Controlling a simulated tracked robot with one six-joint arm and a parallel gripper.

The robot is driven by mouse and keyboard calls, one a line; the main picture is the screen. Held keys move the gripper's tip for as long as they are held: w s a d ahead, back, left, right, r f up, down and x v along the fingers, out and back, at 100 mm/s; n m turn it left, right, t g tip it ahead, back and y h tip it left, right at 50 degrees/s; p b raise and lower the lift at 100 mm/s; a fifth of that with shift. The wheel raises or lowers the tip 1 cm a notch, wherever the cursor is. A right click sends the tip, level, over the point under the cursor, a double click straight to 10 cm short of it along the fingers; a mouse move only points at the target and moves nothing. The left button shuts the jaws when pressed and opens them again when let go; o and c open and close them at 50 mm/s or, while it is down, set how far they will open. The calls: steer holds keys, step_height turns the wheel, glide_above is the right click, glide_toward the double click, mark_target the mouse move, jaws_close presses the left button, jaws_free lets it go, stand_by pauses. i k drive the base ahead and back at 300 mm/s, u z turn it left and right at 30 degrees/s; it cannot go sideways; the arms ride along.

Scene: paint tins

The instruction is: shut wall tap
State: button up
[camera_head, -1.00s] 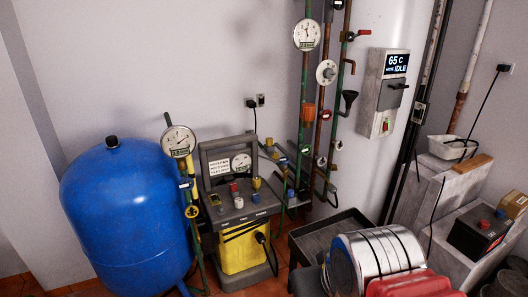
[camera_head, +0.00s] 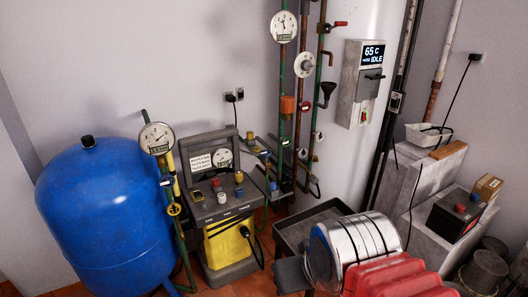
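Several taps sit on the upright pipes against the wall. One has a red lever (camera_head: 340,23) at the top of the right pipe, and an orange-bodied fitting (camera_head: 288,104) is on the left pipe. A round white-faced wheel or dial (camera_head: 304,65) is on the middle pipe. A yellow round handle (camera_head: 174,209) is on the pipe beside the blue tank. I cannot tell which one is the wall tap, or whether any is open or shut. My gripper is not in view.
A blue tank (camera_head: 105,215) stands at left, beside a yellow and grey machine (camera_head: 230,240). A dark tray (camera_head: 285,235), a silver banded cylinder (camera_head: 352,245) and a red ribbed object (camera_head: 395,278) crowd the front. Concrete blocks (camera_head: 420,195) stand at right. Little tiled floor shows.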

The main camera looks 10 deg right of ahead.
mark_target(266, 153)
steer(key=u, duration=0.2)
steer(key=i, duration=0.5)
steer(key=u, duration=0.5)
steer(key=i, duration=1.6)
steer(key=z, duration=0.35)
